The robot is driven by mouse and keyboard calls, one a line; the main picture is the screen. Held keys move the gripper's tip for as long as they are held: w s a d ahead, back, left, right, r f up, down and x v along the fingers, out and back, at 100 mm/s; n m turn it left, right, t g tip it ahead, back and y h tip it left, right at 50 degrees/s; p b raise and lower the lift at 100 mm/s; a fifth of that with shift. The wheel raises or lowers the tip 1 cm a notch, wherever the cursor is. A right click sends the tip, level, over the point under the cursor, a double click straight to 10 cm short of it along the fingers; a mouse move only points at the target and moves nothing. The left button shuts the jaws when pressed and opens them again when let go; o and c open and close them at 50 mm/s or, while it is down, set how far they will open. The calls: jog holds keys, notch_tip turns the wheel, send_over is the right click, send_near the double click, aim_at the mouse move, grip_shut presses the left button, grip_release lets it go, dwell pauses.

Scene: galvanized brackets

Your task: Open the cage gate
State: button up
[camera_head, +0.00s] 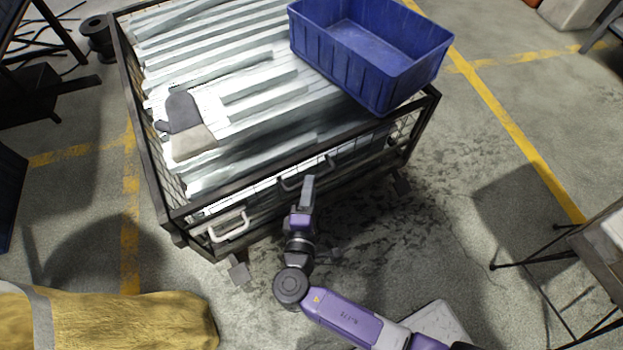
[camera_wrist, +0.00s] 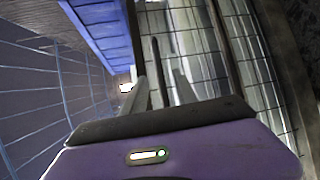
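The cage (camera_head: 150,140) is a dark-framed wire-mesh box full of galvanized metal lengths. Its near side, facing me, has a pale handle (camera_head: 228,230) at the left and a dark grey handle (camera_head: 306,174) near the middle. My gripper (camera_head: 308,185) is at that near side, right by the dark handle; whether it touches is unclear. In the wrist view the grey fingers (camera_wrist: 162,88) stand apart, with mesh and a dark frame bar (camera_wrist: 238,60) close beyond. The near side looks closed, in line with the frame.
A blue crate (camera_head: 375,85) rests on the load at the cage's right corner. A grey glove (camera_head: 185,120) lies on the metal. A yellow sack (camera_head: 120,320) lies at the lower left. A table (camera_head: 605,250) stands right. Floor right of the cage is open.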

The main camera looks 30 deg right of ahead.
jog(key=shift+x, duration=1.9)
grip_shut()
